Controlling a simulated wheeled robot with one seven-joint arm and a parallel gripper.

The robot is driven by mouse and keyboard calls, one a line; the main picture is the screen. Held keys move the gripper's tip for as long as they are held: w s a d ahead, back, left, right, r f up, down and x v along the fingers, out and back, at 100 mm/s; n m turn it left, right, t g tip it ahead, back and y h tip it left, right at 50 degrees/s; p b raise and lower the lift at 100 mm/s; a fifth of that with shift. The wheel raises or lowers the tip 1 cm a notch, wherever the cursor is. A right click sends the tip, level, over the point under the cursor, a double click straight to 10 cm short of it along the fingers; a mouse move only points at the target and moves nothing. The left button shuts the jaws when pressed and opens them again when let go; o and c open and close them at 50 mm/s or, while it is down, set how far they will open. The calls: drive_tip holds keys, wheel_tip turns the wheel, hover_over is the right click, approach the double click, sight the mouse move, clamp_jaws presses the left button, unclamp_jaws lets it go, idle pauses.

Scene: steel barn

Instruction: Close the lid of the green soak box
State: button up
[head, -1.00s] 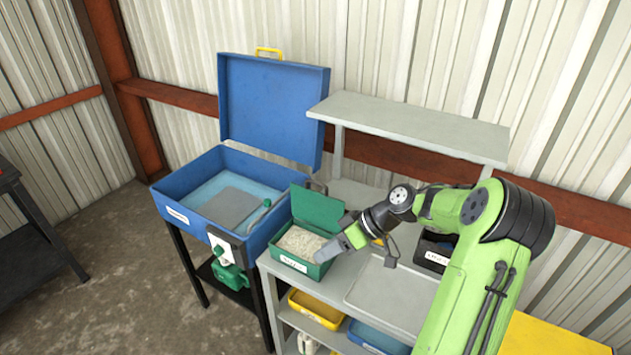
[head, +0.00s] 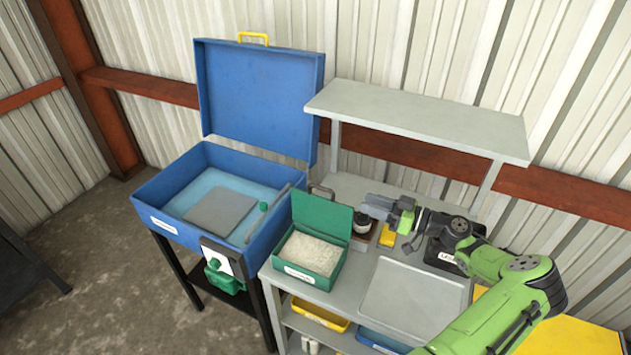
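The green soak box (head: 312,256) stands at the left end of the grey bench, with pale grainy material inside and a label on its front. Its green lid (head: 322,216) stands open, raised at the back edge and leaning slightly backward. My gripper (head: 366,207) is right of the lid, towards the back of the bench, its fingers pointing left. It appears apart from the lid and holds nothing that I can see. The gap between its fingers is too small to judge.
A blue sink box (head: 168,225) with its own raised blue lid (head: 255,100) stands left of the bench. A dark jar (head: 362,224) and a yellow item (head: 387,236) sit below my gripper. A grey tray (head: 412,300) lies right of the green box. A shelf (head: 420,118) overhangs the back.

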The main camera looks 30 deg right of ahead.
sight(321, 188)
drive_tip(key=p+x, duration=0.2)
drive_tip(key=x, duration=1.1)
drive_tip(key=shift+w+a+r+p, duration=0.1)
drive_tip(key=shift+w+a+p, duration=0.1)
drive_tip(key=shift+a+p, duration=0.15)
drive_tip(key=shift+w+a, duration=0.15)
drive_tip(key=shift+w, duration=0.35)
clamp_jaws()
